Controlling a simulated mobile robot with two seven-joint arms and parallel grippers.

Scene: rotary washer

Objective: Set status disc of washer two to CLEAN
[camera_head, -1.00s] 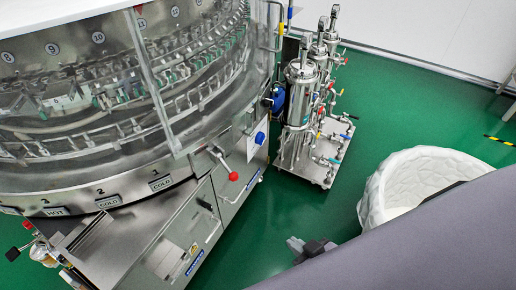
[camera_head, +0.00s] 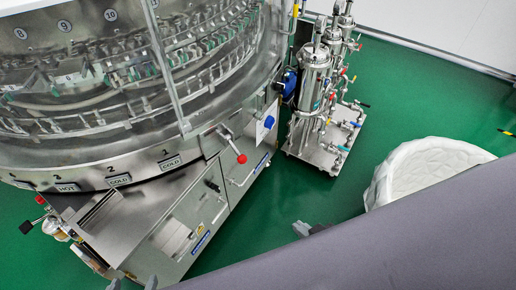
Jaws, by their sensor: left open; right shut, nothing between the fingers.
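The large round steel washer (camera_head: 60,150) fills the left of the view. Its lower rim has number 1 (camera_head: 165,152) over a COLD plate (camera_head: 170,163), number 2 (camera_head: 112,168) over a COLD plate (camera_head: 119,180), and number 3 over a HOT plate (camera_head: 67,188). I cannot make out a status disc or the word CLEAN. My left gripper (camera_head: 132,283) shows only its two spread fingertips at the bottom edge, open and empty, below the washer's front. My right gripper (camera_head: 302,229) is shut and empty over the green floor, partly hidden behind my grey arm.
A red-knobbed lever (camera_head: 241,158) sticks out from the washer beside number 1. A steel cabinet (camera_head: 185,230) projects below the rim. A filter stand (camera_head: 313,80) on a metal base stands to the right. A white tub (camera_head: 430,165) stands further right. Green floor between them is clear.

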